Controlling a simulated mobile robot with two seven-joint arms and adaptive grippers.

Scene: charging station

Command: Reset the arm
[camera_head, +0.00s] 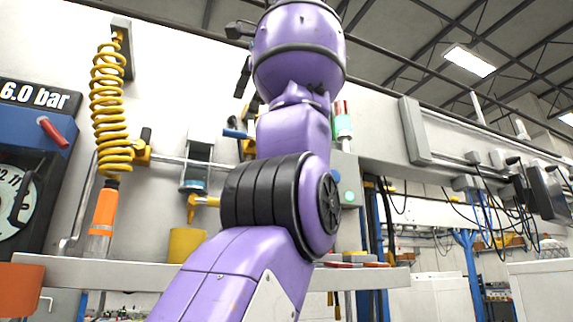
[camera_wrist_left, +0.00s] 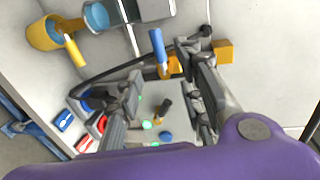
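My left arm (camera_head: 285,200) is purple with black joints and rises through the middle of the head view. Its bulk hides part of the wall behind it. My left gripper (camera_wrist_left: 165,92) shows in the left wrist view with its two dark fingers spread apart. Nothing is held between them. A blue-handled lever (camera_wrist_left: 158,46) and a button panel lie in view beyond the fingers, apart from them as far as I can tell. In the head view the gripper is mostly hidden behind the arm, with dark parts at upper left. My right gripper is in neither view.
A coiled yellow hose (camera_head: 108,95) with an orange handle (camera_head: 103,210) hangs at left beside a pressure gauge (camera_head: 18,205). A yellow cup (camera_head: 186,244) stands on the grey shelf (camera_head: 110,274). A red and green light (camera_head: 342,120) is close right of the arm.

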